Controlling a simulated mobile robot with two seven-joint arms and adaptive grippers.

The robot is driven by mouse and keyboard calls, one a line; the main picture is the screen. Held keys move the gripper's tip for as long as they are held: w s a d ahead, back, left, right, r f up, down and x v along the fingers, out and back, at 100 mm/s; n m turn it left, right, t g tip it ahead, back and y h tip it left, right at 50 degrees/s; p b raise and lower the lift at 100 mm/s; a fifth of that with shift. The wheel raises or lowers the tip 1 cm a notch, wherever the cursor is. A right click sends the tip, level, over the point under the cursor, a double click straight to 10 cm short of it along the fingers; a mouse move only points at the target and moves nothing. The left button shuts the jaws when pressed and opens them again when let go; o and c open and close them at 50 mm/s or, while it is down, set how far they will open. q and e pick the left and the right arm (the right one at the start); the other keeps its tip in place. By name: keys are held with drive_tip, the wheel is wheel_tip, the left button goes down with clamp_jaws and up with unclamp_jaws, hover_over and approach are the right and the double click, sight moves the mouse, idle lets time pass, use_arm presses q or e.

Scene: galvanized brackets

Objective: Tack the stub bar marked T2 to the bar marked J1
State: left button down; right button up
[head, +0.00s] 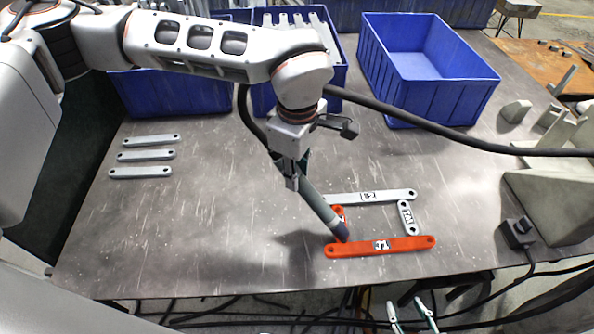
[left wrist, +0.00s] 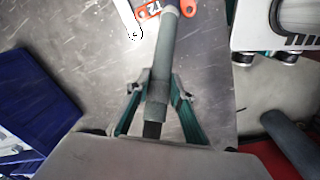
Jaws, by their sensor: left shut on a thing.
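My left gripper (head: 297,172) is shut on a grey welding torch (head: 321,208), held slanted. The torch tip is near the left end of the orange bar marked J1 (head: 400,244); I cannot tell if it touches. The orange stub bar T2 (head: 340,211) is mostly hidden behind the torch, between J1 and a grey bar (head: 345,199). In the left wrist view the gripper (left wrist: 158,88) grips the torch (left wrist: 161,60), and T2 (left wrist: 148,11) shows at the top edge. My right gripper (head: 412,314) is open and empty at the bottom edge, off the table front.
A grey stub bar (head: 408,217) stands at the right of the frame of bars. Several loose grey bars (head: 145,156) lie at left. Blue bins (head: 425,80) line the back. A black cable (head: 440,132) crosses the table; a small black box (head: 518,233) and grey brackets (head: 550,200) are at right.

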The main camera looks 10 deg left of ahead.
use_arm(q)
drive_tip(key=shift+f, duration=0.1)
drive_tip(key=shift+r+p, duration=1.55)
drive_tip(key=shift+r, duration=1.15)
drive_tip(key=shift+f, duration=0.1)
use_arm(e)
drive_tip(key=r, duration=0.2)
drive_tip(key=w+r, duration=0.1)
drive_tip(key=r, duration=0.1)
drive_tip(key=shift+w+r, duration=0.15)
drive_tip(key=shift+r, duration=0.1)
drive_tip(key=shift+f, duration=0.3)
drive_tip(key=shift+r, duration=0.1)
